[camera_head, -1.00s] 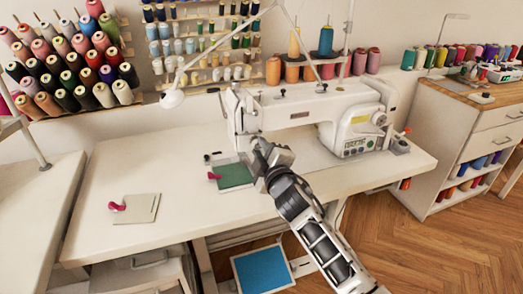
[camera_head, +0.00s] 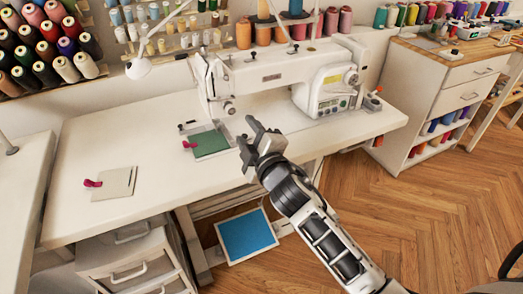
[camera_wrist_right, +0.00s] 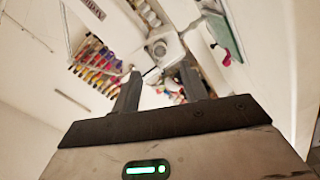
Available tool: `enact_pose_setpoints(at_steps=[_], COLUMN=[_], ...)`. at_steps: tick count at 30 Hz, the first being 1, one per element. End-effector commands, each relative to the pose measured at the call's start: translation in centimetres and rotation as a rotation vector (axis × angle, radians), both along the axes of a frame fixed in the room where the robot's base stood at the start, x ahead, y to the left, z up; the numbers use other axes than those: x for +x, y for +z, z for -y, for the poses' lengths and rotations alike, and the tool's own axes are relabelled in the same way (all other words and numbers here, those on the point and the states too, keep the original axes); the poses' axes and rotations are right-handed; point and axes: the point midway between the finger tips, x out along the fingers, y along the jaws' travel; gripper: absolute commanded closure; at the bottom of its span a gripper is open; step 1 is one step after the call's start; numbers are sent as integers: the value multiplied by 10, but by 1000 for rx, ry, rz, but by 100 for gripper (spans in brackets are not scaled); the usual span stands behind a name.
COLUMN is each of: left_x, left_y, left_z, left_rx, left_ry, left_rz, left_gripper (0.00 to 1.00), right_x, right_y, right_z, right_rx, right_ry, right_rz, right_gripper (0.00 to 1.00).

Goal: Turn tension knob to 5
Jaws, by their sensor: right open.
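The white sewing machine (camera_head: 285,78) stands on the white sewing table (camera_head: 150,130). A small round metal knob (camera_head: 229,108), likely the tension knob, sits low on the machine's left head; its setting is too small to read. My right gripper (camera_head: 250,133) is open and empty, to the right of and below the knob in the head view, apart from it. In the right wrist view, a round knob (camera_wrist_right: 158,48) shows beyond and between the open fingers (camera_wrist_right: 160,73). My left gripper is not in view.
A green cloth (camera_head: 210,143) with a pink clip lies under the machine's head. A beige cloth (camera_head: 113,183) with a pink clip lies left on the table. Thread spools (camera_head: 45,45) stand behind. A cabinet (camera_head: 450,80) stands right.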

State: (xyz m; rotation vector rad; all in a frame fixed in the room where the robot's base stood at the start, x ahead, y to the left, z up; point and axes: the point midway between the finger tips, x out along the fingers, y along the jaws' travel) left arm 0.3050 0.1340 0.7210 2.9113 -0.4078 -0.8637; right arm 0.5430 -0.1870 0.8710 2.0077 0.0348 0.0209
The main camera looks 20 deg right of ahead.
Motion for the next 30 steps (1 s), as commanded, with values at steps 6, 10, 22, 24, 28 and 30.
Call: enact_pose_setpoints(at_steps=[6,10,22,24,28,30], left_x=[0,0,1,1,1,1], left_y=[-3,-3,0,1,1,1], left_z=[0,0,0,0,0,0], left_rx=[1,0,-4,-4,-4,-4], left_ry=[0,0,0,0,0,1], left_rz=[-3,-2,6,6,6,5], left_gripper=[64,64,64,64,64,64], right_x=[-49,-66,-76,-76,-76,-78], right_y=[-1,-1,0,0,0,-2], right_z=[2,2,3,3,3,2], right_rx=[1,0,0,0,0,11], right_ry=[0,0,0,0,0,1], right_rz=[-2,-1,0,0,0,-8], right_gripper=[56,56,56,56,56,56])
